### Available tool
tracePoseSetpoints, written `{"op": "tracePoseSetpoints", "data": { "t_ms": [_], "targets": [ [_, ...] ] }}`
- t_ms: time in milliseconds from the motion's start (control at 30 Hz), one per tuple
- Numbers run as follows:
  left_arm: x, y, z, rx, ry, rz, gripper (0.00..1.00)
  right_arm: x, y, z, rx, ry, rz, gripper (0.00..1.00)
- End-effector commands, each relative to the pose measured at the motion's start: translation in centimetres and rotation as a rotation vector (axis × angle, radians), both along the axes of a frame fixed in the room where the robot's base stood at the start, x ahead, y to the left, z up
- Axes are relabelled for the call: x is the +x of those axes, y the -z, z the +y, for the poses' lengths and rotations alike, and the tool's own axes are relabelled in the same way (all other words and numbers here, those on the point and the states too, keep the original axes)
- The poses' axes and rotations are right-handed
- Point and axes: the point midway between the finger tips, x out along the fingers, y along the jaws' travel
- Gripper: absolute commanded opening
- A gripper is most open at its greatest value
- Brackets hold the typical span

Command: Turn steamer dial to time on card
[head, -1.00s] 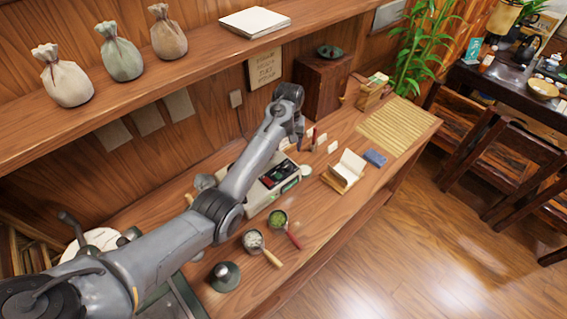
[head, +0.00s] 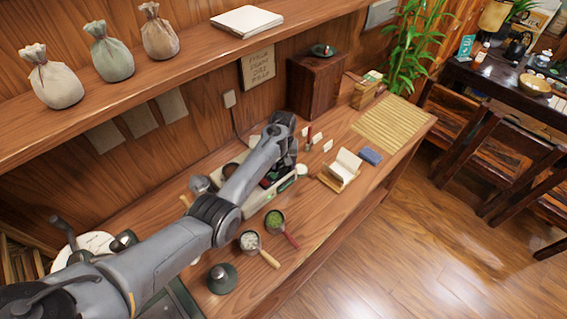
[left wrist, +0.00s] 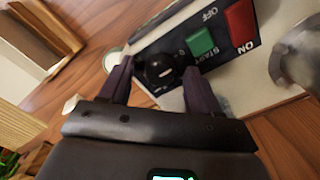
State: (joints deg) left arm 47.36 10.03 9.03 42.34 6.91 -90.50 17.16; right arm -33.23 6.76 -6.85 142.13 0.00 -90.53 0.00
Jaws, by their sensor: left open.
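The steamer (head: 283,190) is a pale box with a dark control panel on the counter, partly hidden by my left arm in the head view. In the left wrist view its black round dial (left wrist: 158,74) with a white mark sits beside a green START button (left wrist: 200,42) and a red ON switch (left wrist: 240,26). My left gripper (left wrist: 157,68) is open, one finger on each side of the dial; contact cannot be told. It is over the steamer in the head view (head: 288,166). A card with handwriting (head: 258,65) hangs on the wall, too small to read.
A bamboo mat (head: 390,123) lies at the far end.

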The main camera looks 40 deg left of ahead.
Motion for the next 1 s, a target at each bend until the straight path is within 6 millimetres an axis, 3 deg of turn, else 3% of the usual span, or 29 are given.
{"op": "tracePoseSetpoints", "data": {
  "t_ms": [267, 600, 1000],
  "targets": [
    [0.01, 0.04, -0.01, 0.0, 0.0, 0.0, 0.59, -0.01, 0.01, 0.09, 0.004, 0.002, 0.001, 0.43],
    [0.0, 0.03, 0.0, 0.0, 0.0, 0.0, 0.07, -0.03, 0.04, 0.05, 0.001, 0.001, 0.001, 0.43],
    [0.0, -0.18, 0.03, 0.0, 0.072, 0.0, 0.07, -0.06, -0.74, -0.14, -0.006, -0.005, 0.002, 0.43]
  ]
}}
